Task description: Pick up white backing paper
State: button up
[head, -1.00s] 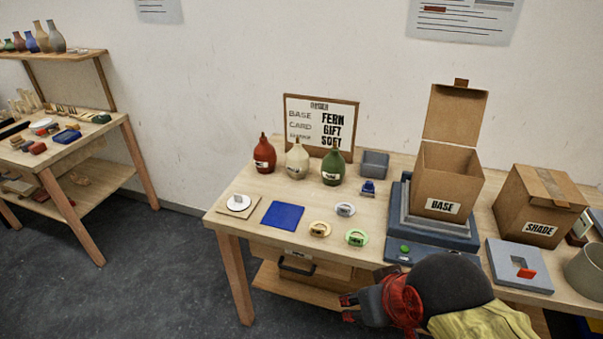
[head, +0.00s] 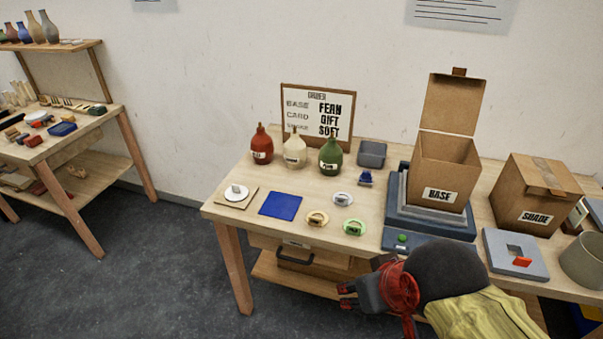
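No sheet is plainly marked as white backing paper. A white disc (head: 234,194) with a small upright piece on it lies on a tan square (head: 246,201) at the table's left end. A white ring-shaped piece (head: 342,199) lies farther right, near a tan ring piece (head: 317,218) and a green one (head: 354,227); I cannot tell which of these is the backing paper. My gripper (head: 346,296) is in front of the table's front edge, below the ring pieces and touching none of them. Its two fingertips look apart, with nothing seen between them.
A blue square (head: 281,206) lies between the tan square and the rings. Red, cream and green bottles (head: 295,149) stand behind, before an order board (head: 318,118). An open BASE box (head: 445,170) stands on a grey-blue stand at right, beside a SHADE box (head: 536,195).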

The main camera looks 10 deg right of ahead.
aim_at(236, 193)
jog(key=i+j, duration=0.6)
jog(key=j, duration=0.15)
jog(key=i+j, duration=0.55)
jog(key=j, duration=0.2)
jog(key=i+j, duration=0.6)
jog(key=j+u, duration=0.05)
jog(key=j, duration=0.1)
